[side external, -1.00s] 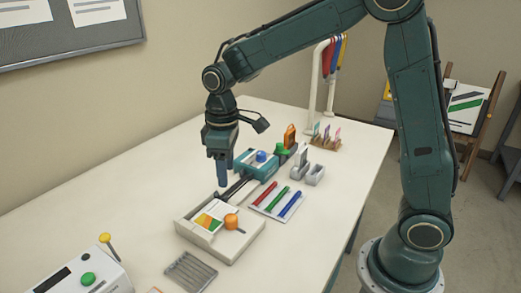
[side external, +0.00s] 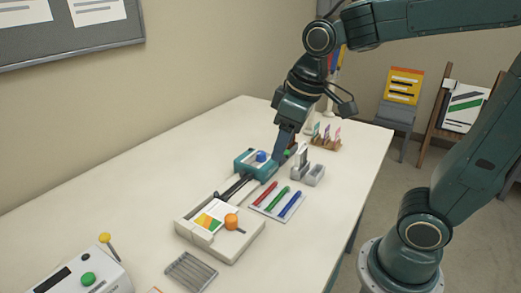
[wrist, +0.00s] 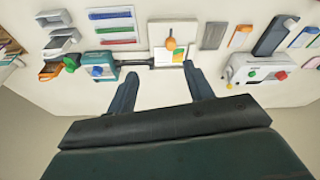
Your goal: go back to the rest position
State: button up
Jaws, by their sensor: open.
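My gripper (side external: 281,158) hangs above the far part of the white table, just behind the teal device with the blue knob (side external: 256,164) in the side view. In the wrist view my gripper (wrist: 160,82) shows two dark fingers spread apart with nothing between them. The teal device (wrist: 98,72) lies ahead of the left finger there, apart from it. A white tray with a coloured card and orange knob (side external: 220,226) sits at the front end of a dark rail. The lower fingertips partly hide things behind them in the side view.
A pad with red, green and blue pens (side external: 277,199) lies beside the rail. A grey holder (side external: 314,175) and a tag rack (side external: 326,140) stand further back. A white machine with a green button (side external: 85,276) is at the front left. The table's left side (side external: 110,205) is clear.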

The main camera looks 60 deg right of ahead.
jog(key=s+d+m+t, duration=0.1)
jog(key=s+m+t, duration=0.1)
jog(key=s, duration=0.7)
jog(key=shift+s+d, duration=0.3)
jog(key=shift+s, duration=0.1)
jog(key=o, duration=1)
jog(key=shift+w+r+m, duration=0.15)
jog(key=shift+w+m, duration=0.1)
jog(key=shift+m, duration=0.15)
jog(key=shift+o, duration=0.3)
jog(key=shift+w+d, duration=0.15)
jog(key=shift+w, duration=0.1)
jog(key=w+d+f+m+g, duration=0.1)
jog(key=w+d+f+m, duration=0.2)
jog(key=w+m, duration=0.3)
jog(key=w+d+f+m+g, duration=0.2)
jog(key=w+d+m, duration=0.3)
jog(key=w, duration=0.3)
jog(key=w+d+f+m+g, duration=0.2)
jog(key=w+d+f+m, duration=0.1)
jog(key=w+m, duration=0.3)
jog(key=shift+w+d+f+m, duration=0.3)
jog(key=shift+w+d+f, duration=0.1)
jog(key=shift+w+f, duration=0.25)
